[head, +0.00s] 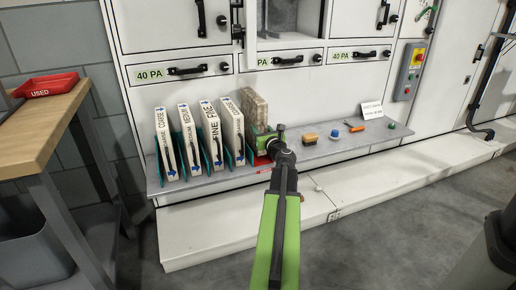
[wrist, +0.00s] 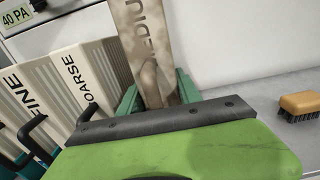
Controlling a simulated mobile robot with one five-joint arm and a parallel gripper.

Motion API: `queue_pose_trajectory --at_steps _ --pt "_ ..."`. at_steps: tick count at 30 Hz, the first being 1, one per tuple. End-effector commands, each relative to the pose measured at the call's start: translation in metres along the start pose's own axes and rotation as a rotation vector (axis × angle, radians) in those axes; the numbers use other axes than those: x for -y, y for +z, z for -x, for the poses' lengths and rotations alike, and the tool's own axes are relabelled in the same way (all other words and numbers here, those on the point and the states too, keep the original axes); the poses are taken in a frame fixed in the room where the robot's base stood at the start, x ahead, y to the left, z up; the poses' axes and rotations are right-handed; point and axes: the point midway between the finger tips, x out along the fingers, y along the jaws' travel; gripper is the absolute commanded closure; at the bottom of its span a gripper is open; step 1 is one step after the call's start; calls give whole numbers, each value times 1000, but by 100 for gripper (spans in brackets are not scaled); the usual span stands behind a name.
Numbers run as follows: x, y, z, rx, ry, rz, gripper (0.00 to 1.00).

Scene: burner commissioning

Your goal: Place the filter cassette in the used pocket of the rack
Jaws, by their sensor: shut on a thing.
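The filter cassette (head: 253,106) is a stained, brownish panel standing nearly upright at the right end of the rack (head: 206,160). A red piece (head: 262,160) shows low by the gripper, perhaps the used pocket. My gripper hides the cassette's lower end, so I cannot tell whether it sits in the pocket.
Several clean, labelled cassettes (head: 190,142) stand in the rack just left. On the shelf to the right lie a brush (head: 309,138), a blue item (head: 335,133), an orange-handled tool (head: 355,127) and a card (head: 371,110). A red tray marked USED (head: 48,83) sits on the bench at left.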

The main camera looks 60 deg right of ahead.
Motion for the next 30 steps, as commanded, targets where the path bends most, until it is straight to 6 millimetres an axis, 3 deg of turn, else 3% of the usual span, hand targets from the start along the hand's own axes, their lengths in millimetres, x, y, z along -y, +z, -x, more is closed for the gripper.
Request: queue_pose_trajectory --at_steps 5,12,25,26,30 --pt "0 -8 0 0 0 -1 100" --pt "-1 -43 0 0 1 -1 100" --pt "-1 -46 0 0 1 -1 100" --pt "-1 -44 0 0 1 0 55" --pt "-2 -44 0 0 2 0 37"
